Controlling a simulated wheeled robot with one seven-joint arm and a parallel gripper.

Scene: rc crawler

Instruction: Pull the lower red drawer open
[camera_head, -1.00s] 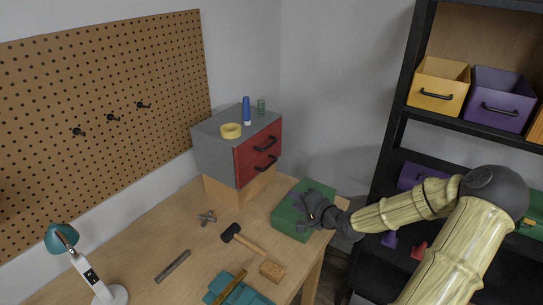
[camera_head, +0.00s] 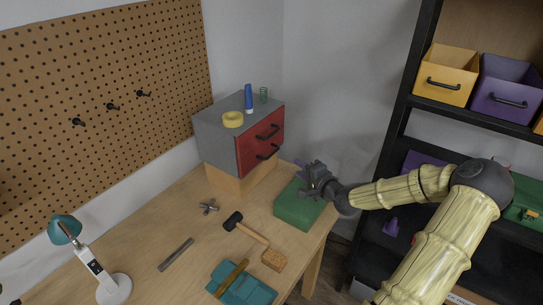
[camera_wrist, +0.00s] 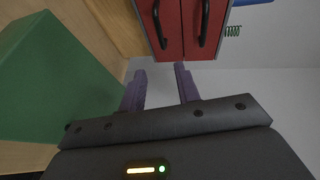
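The grey cabinet (camera_head: 212,140) stands on a wooden block at the back of the workbench, with two red drawers in its front. The lower red drawer (camera_head: 249,167) looks closed, with a dark bar handle (camera_head: 267,153). In the wrist view the picture is turned, so the lower drawer's handle (camera_wrist: 160,24) is the left one and the upper drawer's handle (camera_wrist: 205,22) the right one. My gripper (camera_head: 304,169) is right of the cabinet, pointing toward it. In the wrist view its two purple fingers (camera_wrist: 161,78) are apart and empty, short of the drawer fronts.
A green box (camera_head: 297,208) lies below my gripper. A yellow tape roll (camera_head: 232,119), blue bottle (camera_head: 248,98) and green spring (camera_head: 263,95) stand on the cabinet. A hammer (camera_head: 246,229) and other tools lie forward on the bench. A black shelf (camera_head: 398,120) stands right.

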